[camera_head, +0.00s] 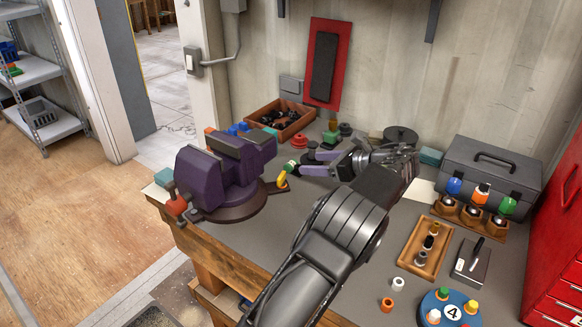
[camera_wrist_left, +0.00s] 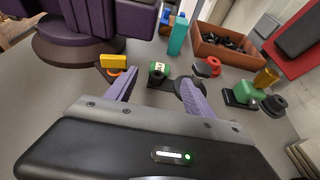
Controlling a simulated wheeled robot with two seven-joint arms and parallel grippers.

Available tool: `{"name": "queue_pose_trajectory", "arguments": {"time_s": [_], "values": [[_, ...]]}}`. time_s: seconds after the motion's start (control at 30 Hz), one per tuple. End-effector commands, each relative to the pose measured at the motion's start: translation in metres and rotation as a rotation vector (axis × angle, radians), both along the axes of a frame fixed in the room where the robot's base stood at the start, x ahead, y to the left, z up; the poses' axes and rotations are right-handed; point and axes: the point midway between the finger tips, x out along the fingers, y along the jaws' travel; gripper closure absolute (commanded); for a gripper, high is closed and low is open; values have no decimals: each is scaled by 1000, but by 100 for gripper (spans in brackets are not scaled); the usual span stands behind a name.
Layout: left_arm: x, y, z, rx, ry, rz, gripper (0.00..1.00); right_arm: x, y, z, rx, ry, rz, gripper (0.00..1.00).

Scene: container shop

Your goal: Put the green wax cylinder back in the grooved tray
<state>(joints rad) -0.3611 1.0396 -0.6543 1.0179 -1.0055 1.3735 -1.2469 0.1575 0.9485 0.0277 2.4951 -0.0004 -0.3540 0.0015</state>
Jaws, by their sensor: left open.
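A green cylinder with a white label (camera_wrist_left: 160,69), seemingly the wax cylinder, lies by a dark piece on the grey bench; it also shows, small, in the head view (camera_head: 290,166). My left gripper (camera_head: 308,163) reaches low over the bench toward the vise. Its two purple fingers are open, and in the left wrist view (camera_wrist_left: 158,77) the green cylinder shows between and just beyond the tips, not gripped. A wooden tray (camera_head: 411,243) with several small dark and brass cylinders sits at the right; I cannot tell if it is grooved. My right gripper is not in view.
A purple vise (camera_head: 215,178) stands left of the gripper, with a yellow block (camera_wrist_left: 113,60) close by. A wooden bin (camera_head: 282,122), a green-topped piece (camera_head: 331,138) and a red piece (camera_head: 299,139) lie behind. A grey toolbox (camera_head: 490,168) stands at the back right.

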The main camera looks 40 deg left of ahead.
Motion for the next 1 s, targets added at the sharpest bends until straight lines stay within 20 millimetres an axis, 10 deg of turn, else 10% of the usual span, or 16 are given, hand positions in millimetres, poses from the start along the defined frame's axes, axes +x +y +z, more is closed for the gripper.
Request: {"name": "queue_pose_trajectory", "arguments": {"time_s": [1.0], "values": [[-2, 48, -16, 1, -2, 5, 38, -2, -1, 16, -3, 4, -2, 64]]}}
